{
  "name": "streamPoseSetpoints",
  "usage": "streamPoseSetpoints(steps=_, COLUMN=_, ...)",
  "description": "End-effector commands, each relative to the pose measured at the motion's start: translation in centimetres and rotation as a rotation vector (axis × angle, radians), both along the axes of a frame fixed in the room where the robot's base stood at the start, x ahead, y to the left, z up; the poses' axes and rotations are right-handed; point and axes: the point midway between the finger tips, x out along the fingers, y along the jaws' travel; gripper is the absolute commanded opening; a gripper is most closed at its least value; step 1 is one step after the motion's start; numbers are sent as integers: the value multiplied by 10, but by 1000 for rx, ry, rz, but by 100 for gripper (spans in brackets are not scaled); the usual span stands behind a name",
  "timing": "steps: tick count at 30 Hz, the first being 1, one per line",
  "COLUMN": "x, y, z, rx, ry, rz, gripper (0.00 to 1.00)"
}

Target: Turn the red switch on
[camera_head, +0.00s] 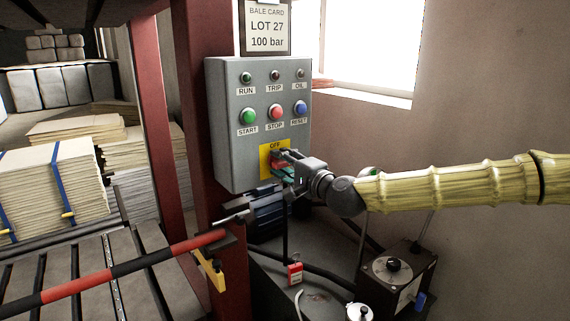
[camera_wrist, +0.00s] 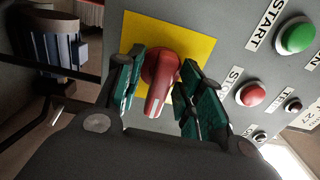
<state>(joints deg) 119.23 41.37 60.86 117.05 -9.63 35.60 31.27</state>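The red switch (camera_wrist: 160,80) is a rotary knob with a bar handle on a yellow plate (camera_wrist: 199,45). In the wrist view its handle points toward the bottom edge. In the head view the yellow plate (camera_head: 265,161) sits low on the grey control box and reads OFF at its top; my gripper mostly hides the switch there. My gripper (camera_head: 284,167) is at the plate, coming from the right. In the wrist view my gripper (camera_wrist: 163,62) is open, with one green-padded finger on each side of the handle. Small gaps seem to show between pads and handle.
The grey control box (camera_head: 223,130) carries green START (camera_head: 249,117), red STOP (camera_head: 275,112) and blue RESET (camera_head: 300,109) buttons above the switch. A red post stands left of it. A motor (camera_head: 266,213), red padlock (camera_head: 295,272) and dark box (camera_head: 397,280) are below.

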Motion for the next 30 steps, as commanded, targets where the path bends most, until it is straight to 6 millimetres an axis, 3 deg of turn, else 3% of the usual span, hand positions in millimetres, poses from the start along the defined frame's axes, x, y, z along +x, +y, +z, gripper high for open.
streamPoseSetpoints(steps=5, x=-7, y=-5, z=0, rx=0, ry=0, rz=0, gripper=38)
streamPoseSetpoints(steps=21, x=-74, y=-56, z=0, rx=1, ry=0, rz=-2, gripper=38)
streamPoseSetpoints(steps=30, x=-94, y=-71, z=0, rx=0, ry=0, rz=-2, gripper=38)
